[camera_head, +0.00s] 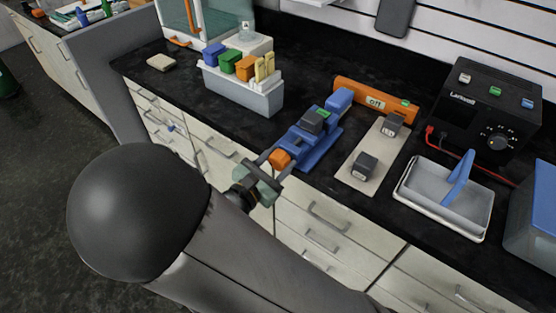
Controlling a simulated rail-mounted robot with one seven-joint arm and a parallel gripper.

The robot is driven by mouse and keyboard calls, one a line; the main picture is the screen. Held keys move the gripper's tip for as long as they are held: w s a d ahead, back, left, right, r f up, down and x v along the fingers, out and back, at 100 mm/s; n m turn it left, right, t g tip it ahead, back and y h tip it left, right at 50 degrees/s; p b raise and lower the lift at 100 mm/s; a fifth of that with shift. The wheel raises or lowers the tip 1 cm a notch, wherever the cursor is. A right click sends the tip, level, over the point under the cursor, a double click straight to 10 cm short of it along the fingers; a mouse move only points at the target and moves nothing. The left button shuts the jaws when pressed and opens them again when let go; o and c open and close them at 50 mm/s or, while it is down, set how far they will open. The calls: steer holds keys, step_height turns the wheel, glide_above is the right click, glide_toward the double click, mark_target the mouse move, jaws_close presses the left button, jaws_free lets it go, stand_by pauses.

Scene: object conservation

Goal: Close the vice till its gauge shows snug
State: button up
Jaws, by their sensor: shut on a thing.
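The blue vice (309,141) stands on the black worktop near its front edge. A dark grey block with a small green mark (314,120) sits between its jaws; I cannot tell how tightly. An orange knob (279,159) is at the vice's near end. My gripper (272,168) reaches the knob from the front, with its fingers closed on either side of it. An orange bar-shaped unit (374,99) behind the vice carries a small display that seems to read "off". I cannot tell whether this is the vice's gauge.
A pale board (375,150) with two dark blocks lies right of the vice. Further right are a white tray (443,198) with a blue piece and a black power unit (486,110) with red leads. A grey bin (241,95) with coloured boxes stands back left.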

steer(key=o, duration=1)
steer(key=v, duration=1.7)
steer(key=shift+s+a+b, duration=0.2)
steer(key=shift+b, duration=0.25)
steer(key=shift+d, duration=0.1)
steer(key=s+d+r+m+g+y+p, duration=0.1)
steer(key=d+m+g+y, duration=0.4)
steer(key=d+m, duration=0.6)
steer(key=s+d+r+m+g+y+p, duration=0.1)
steer(key=s+d+r+m+g+y, duration=0.2)
steer(key=d+m, duration=0.9)
steer(key=m+g+y, duration=0.2)
steer(key=g+y, duration=0.1)
steer(key=g, duration=0.2)
steer(key=shift+g+y+p, duration=0.3)
